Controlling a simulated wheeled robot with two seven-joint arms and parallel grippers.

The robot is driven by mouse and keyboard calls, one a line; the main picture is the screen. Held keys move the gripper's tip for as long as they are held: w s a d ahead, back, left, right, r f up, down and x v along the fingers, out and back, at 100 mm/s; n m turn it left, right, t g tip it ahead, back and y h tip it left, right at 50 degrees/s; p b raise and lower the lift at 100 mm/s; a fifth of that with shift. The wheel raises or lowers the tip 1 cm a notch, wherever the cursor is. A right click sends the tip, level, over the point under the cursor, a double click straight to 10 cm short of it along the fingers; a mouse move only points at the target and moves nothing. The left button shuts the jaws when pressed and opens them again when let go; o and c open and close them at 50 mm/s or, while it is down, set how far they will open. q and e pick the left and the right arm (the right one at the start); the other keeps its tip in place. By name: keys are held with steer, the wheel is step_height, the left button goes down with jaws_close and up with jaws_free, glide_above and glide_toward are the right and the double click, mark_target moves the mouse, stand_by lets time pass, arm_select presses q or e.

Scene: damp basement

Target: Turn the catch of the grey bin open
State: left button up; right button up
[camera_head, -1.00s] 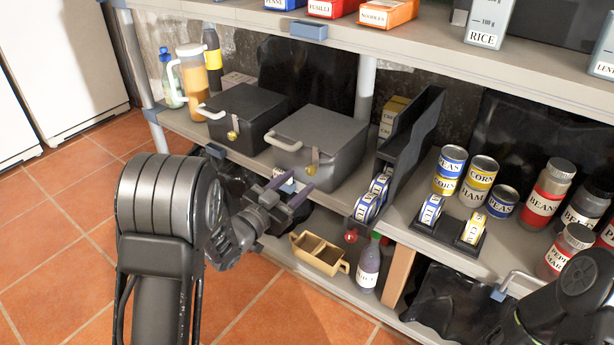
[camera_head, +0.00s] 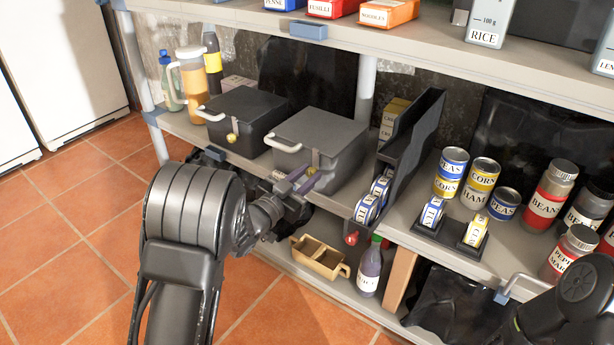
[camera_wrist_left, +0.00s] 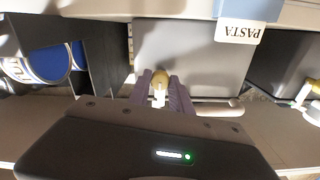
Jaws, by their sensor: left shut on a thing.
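The grey bin (camera_head: 330,135) stands on the middle shelf, its lid down, with a pale handle on its front left. Its catch (camera_head: 315,157) hangs on the front face, with a small brass knob low on it. My left gripper (camera_head: 306,178) is at the catch, its fingers shut on the knob. In the left wrist view the grey bin (camera_wrist_left: 188,60) fills the middle, and the fingers of my left gripper (camera_wrist_left: 161,88) close around the brass-coloured catch knob (camera_wrist_left: 160,77). My right arm shows at the lower right; its fingers are out of view.
A black bin (camera_head: 245,108) with its own brass catch stands left of the grey bin. A dark can rack (camera_head: 415,130) stands close on the right. Below are a tan divided caddy (camera_head: 318,258) and a purple bottle (camera_head: 370,268).

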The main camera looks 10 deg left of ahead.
arm_select(q)
jaws_close()
steer(key=shift+n, duration=0.4)
steer(key=n, duration=0.4)
steer(key=shift+a, duration=0.1)
steer(key=n, duration=0.4)
steer(key=shift+n, duration=0.3)
steer(key=n, duration=0.3)
steer(key=shift+n, duration=0.3)
steer(key=n+p, duration=0.1)
steer(key=n, duration=0.4)
steer(key=shift+p, duration=0.4)
